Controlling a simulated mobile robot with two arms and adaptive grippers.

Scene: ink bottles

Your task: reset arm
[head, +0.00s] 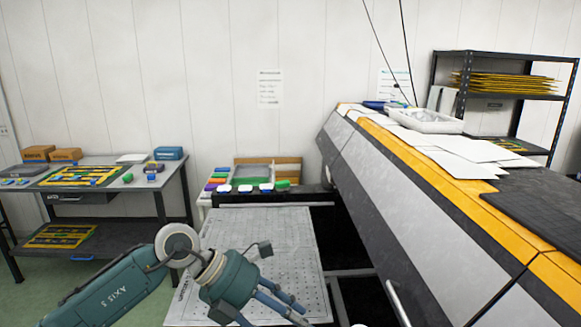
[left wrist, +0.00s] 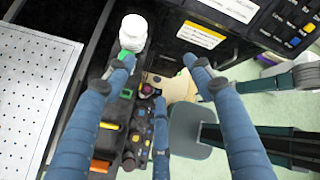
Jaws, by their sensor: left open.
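My left gripper (head: 280,285) hangs over the perforated grey panel (head: 290,245) at the bottom middle of the head view. Its blue fingers are spread, with nothing seen between them. In the left wrist view the open fingers of the left gripper (left wrist: 160,72) point toward a dark cabinet. A white bottle (left wrist: 133,33) shows just beyond the left fingertip, apart from any grip as far as I can see. My right gripper is in neither view.
A large grey and yellow machine (head: 400,180) fills the right side. A workbench (head: 175,180) with boxes stands at the left. Coloured items line a ledge behind the panel. In the left wrist view, a black tool holder (left wrist: 105,135) lies below the fingers.

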